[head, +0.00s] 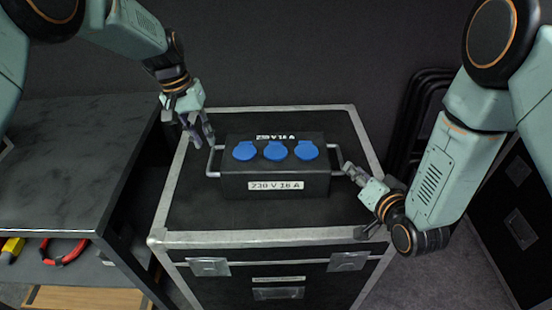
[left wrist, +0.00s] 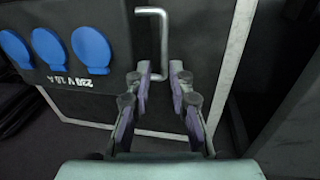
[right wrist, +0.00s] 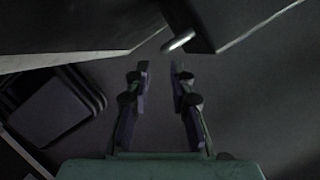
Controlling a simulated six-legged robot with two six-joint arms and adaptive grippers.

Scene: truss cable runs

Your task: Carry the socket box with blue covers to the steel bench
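The black socket box (head: 275,167) with three blue covers stands upright on a black flight case. It has a metal handle at each end. My left gripper (head: 198,131) is open beside the left handle (head: 213,161). In the left wrist view, that handle (left wrist: 164,40) reaches toward the gap between the open fingertips (left wrist: 160,72). My right gripper (head: 350,172) is close to the right handle (head: 337,160). In the right wrist view its fingers (right wrist: 160,72) are open and empty, with the handle end (right wrist: 178,40) just ahead. The dark grey steel bench (head: 65,165) is at the left.
The flight case (head: 250,220) has metal edges and stands close to the bench. The bench top is clear. Its lower shelf holds a red coiled item (head: 65,252) and a yellow item (head: 12,249). Stacked black frames (head: 415,115) and another case (head: 515,200) are at the right.

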